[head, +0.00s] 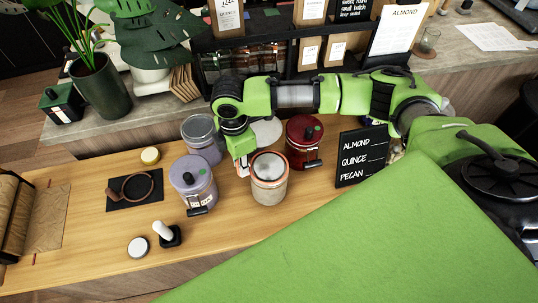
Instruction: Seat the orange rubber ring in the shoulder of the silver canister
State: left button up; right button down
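My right arm comes in from the right, and my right gripper (243,166) points down at the canister's left rim. One pale fingertip shows close to the ring. Whether the gripper is open or holds the ring is hidden at this angle. My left gripper is not in view.
A lavender canister (194,188), a grey-lavender canister (201,142) and a red canister (299,153) stand close around. A black sign (361,156) is at right. A dark mat (119,203) holds a brownish ring (137,199). A white-handled tool (164,231) stands in front left.

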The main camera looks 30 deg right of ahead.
jog(key=c, duration=1.8)
grip_release()
notch_tip(320, 180, up, 12)
